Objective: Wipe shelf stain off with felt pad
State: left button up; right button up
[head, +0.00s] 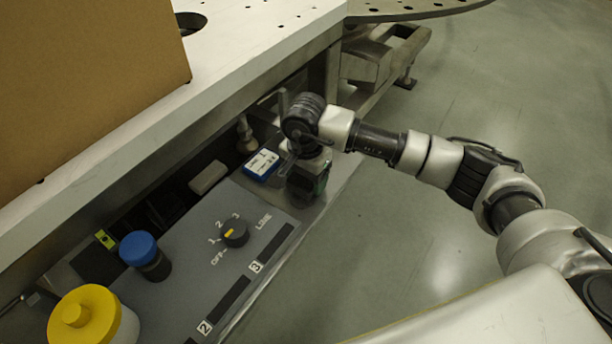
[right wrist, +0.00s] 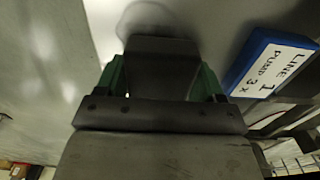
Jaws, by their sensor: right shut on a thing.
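My right gripper (head: 306,188) is over the far end of the grey shelf (head: 335,192). In the right wrist view its green-edged fingers (right wrist: 161,82) are shut on a dark grey block, which looks like the felt pad (right wrist: 162,58). A faint darker smudge, which looks like the stain (right wrist: 148,14), shows on the pale surface just beyond the pad's far edge. The pad covers part of it. I cannot tell whether the pad touches the surface. In the head view the gripper hides the pad and the smudge. My left gripper is not in view.
A blue block with a white label (head: 262,164) lies close left of the gripper. A rotary knob (head: 234,233), a blue button (head: 139,248) and a yellow button (head: 83,314) stand nearer. A white tabletop (head: 262,45) with a brown box (head: 80,80) overhangs behind. Open floor lies right.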

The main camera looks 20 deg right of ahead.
aim_at(290, 203)
jog(key=shift+s+a, duration=0.75)
jog(key=shift+a, duration=0.3)
jog(key=shift+s+a+f, duration=0.1)
jog(key=shift+s+a, duration=0.75)
jog(key=shift+a, duration=0.15)
jog(key=shift+s+a, duration=0.45)
jog(key=shift+a, duration=0.2)
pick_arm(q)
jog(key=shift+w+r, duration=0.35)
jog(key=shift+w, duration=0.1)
pick_arm(e)
jog(key=shift+s, duration=0.1)
pick_arm(q)
jog(key=shift+b, duration=0.3)
pick_arm(e)
jog(key=shift+a, duration=0.1)
jog(key=shift+w+d+b, duration=0.5)
jog(key=shift+d+b, duration=0.1)
jog(key=shift+b, duration=0.15)
jog(key=shift+w+d+b, duration=0.65)
jog(key=shift+w+d, duration=0.2)
jog(key=shift+d, duration=0.3)
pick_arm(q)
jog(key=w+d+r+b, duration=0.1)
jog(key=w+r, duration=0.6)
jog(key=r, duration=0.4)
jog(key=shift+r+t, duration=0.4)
pick_arm(e)
jog(key=shift+w+d, duration=0.95)
jog(key=shift+d, duration=0.25)
